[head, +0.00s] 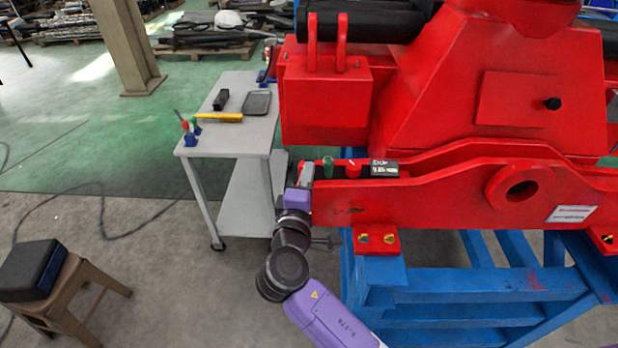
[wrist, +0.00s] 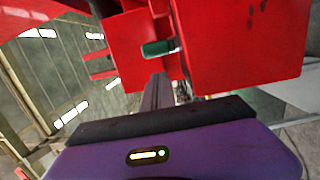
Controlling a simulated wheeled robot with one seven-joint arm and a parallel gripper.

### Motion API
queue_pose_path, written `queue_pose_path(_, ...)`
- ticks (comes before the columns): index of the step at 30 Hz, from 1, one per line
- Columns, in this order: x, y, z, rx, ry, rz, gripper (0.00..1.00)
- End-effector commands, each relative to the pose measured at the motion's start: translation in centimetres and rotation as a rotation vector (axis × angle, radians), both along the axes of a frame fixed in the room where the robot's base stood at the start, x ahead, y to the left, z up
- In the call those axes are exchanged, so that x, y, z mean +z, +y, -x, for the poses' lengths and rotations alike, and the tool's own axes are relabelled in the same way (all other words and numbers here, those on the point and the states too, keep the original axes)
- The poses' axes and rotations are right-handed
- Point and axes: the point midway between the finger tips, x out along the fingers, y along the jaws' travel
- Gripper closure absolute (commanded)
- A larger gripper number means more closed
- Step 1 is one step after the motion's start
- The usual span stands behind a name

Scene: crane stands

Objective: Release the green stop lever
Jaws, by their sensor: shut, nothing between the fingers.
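The green stop lever (head: 328,166) stands upright at the left end of the red crane beam, beside a red knob (head: 352,168). In the wrist view a green cylinder (wrist: 157,48), which looks like the same lever, lies between red plates just beyond my fingertips. My gripper (head: 306,172) is at the beam's left end, just left of the green lever. Its fingers (wrist: 158,82) are shut with nothing between them. I cannot tell whether they touch the lever. The lever's base is hidden.
The red beam (head: 430,200) rests on a blue stand (head: 470,300). A grey cart (head: 240,135) with tools stands to the left. A stool (head: 65,295) is at lower left. Floor between them is mostly clear.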

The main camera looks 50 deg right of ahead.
Motion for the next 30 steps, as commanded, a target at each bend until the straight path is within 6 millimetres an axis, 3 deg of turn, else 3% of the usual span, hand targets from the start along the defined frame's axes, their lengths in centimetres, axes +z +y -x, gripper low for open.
queue_pose_path(2,-0.1,0.2,-0.7,0.011,-0.002,0.0,1.0)
queue_pose_path(12,-0.2,4.1,4.9,0.019,-0.002,-0.001,1.0)
queue_pose_path(18,-0.1,5.4,6.9,0.019,-0.003,-0.002,1.0)
queue_pose_path(30,0.1,5.8,7.5,0.019,-0.003,-0.001,1.0)
